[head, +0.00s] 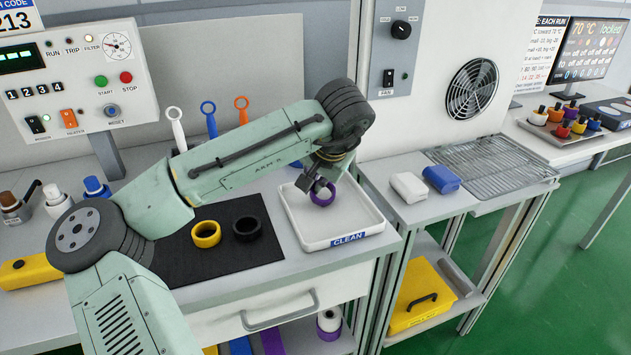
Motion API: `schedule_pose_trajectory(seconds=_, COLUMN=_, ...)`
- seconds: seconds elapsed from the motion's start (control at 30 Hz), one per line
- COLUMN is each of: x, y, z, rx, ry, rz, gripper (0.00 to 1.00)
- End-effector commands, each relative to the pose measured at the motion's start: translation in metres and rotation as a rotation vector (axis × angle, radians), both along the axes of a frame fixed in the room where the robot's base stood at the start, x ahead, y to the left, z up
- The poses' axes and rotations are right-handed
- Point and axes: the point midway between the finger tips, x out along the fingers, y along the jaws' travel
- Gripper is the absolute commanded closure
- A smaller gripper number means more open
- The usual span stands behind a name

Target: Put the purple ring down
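The purple ring (325,198) is in the head view, over the white tray (345,227) labelled CLEAN. My gripper (312,187) points down at the ring's upper left side, with its dark fingers at the ring's wall. The gripper appears shut on the ring, though the fingers partly cover it. I cannot tell whether the ring touches the tray floor. The rest of the visible tray floor is empty.
A yellow ring (206,234) and a black ring (247,228) lie on a black mat (188,268) left of the tray. White (409,187) and blue (441,179) blocks sit to the right, by a wire rack (495,168). Coloured tools stand behind my arm.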

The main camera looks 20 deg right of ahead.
Motion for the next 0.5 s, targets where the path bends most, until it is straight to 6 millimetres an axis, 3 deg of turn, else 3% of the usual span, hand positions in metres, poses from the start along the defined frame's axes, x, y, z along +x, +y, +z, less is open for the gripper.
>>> schedule_pose_trajectory(seconds=0.37, x=-0.0003, y=-0.0002, z=-0.0019, rx=0.000, ry=0.000, rz=-0.001, gripper=0.75)
schedule_pose_trajectory(seconds=0.5, x=-0.0003, y=-0.0001, z=-0.0017, rx=0.000, ry=0.000, rz=-0.001, gripper=0.75)
